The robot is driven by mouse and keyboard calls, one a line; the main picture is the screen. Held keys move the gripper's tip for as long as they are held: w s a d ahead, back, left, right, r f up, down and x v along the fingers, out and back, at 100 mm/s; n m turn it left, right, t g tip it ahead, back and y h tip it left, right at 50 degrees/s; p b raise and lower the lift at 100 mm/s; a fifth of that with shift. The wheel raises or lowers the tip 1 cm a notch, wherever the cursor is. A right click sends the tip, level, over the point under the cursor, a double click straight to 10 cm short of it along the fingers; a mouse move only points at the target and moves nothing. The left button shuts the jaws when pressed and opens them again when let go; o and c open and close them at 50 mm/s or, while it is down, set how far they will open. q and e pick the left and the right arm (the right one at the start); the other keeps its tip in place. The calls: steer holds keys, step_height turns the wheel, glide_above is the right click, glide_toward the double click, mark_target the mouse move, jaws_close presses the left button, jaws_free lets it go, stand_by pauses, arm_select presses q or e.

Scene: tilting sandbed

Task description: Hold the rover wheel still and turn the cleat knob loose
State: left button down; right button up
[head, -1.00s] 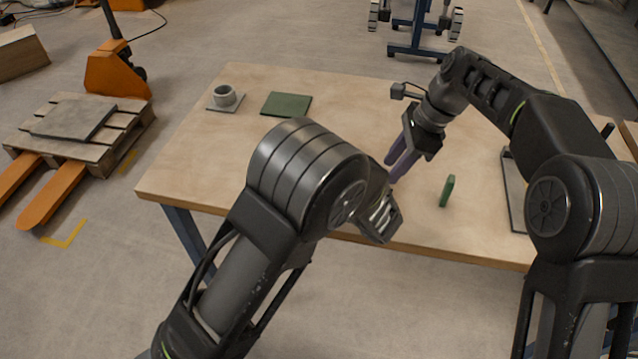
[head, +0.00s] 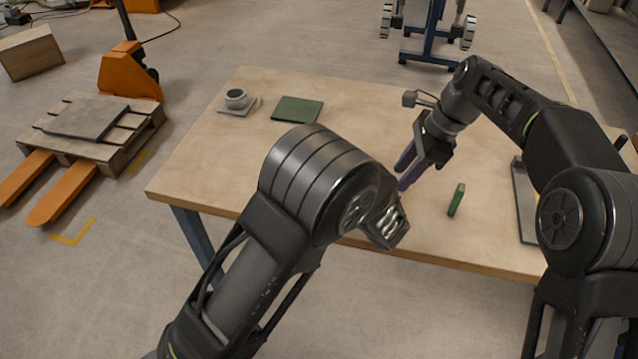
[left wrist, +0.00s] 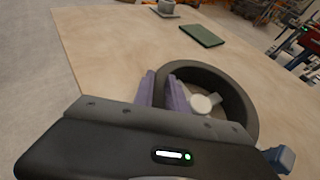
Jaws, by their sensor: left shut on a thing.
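The rover wheel (left wrist: 243,93) is a dark, wide ring on the table in the left wrist view. A pale round knob (left wrist: 201,104) with a light tab sits inside it. My left gripper (left wrist: 163,88) is shut on the near-left part of the wheel's wall, one purple finger on each side. In the head view my left arm hides the wheel, the knob and the left fingers. My right gripper (head: 408,168) hangs over the table to the right of my left arm. Its purple fingers are apart, with nothing seen between them.
A green block (head: 456,199) stands on the table right of my right gripper. A dark-edged tray (head: 524,205) lies farther right, partly behind my right arm. A grey cup (head: 236,98) and a green mat (head: 298,109) lie at the back left.

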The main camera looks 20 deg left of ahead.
steer(key=shift+o, duration=0.5)
stand_by(0.5)
